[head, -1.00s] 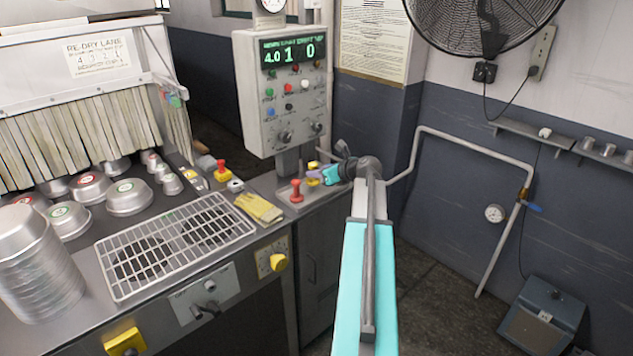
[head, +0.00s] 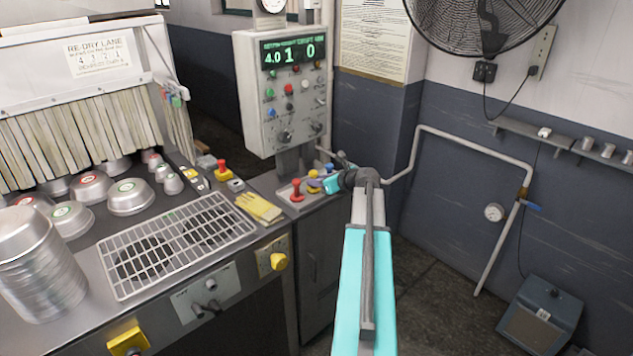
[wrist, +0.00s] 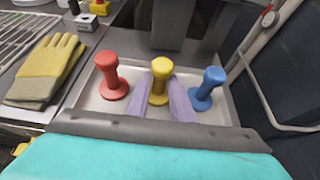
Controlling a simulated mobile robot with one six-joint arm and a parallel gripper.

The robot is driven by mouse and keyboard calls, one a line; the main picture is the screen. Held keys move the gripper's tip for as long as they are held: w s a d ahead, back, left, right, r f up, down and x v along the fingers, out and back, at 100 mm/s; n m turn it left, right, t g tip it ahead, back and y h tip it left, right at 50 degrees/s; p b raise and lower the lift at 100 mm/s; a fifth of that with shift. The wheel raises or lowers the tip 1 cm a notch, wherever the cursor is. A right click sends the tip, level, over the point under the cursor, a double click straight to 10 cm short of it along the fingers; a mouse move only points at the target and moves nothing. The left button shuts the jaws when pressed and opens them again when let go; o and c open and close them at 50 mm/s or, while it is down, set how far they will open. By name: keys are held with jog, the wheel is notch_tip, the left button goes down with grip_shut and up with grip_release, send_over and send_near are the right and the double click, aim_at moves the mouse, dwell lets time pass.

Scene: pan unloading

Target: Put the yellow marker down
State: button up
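The yellow marker (wrist: 160,80) stands upright between the two purple fingers of my gripper (wrist: 160,95) in the wrist view. The fingers close around its stem. Its base appears to be at the floor of a shallow metal tray (wrist: 125,112), but the fingers partly hide the contact. The yellow marker also shows in the head view (head: 313,183), beside my gripper (head: 312,184). A red marker (wrist: 111,78) stands upright to its left and a blue marker (wrist: 208,88) to its right, both in the same tray and apart from my fingers.
Yellow gloves (head: 259,207) lie on the counter left of the tray. A wire rack (head: 175,245), metal pans (head: 130,197) and a pan stack (head: 40,270) are further left. A control box (head: 284,90) rises behind the tray. A pipe (head: 470,145) runs along the right wall.

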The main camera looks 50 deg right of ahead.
jog(key=shift+o, duration=1.3)
jog(key=shift+r, duration=0.2)
jog(key=b+v, duration=0.2)
jog(key=v, duration=1)
jog(key=shift+f, duration=0.1)
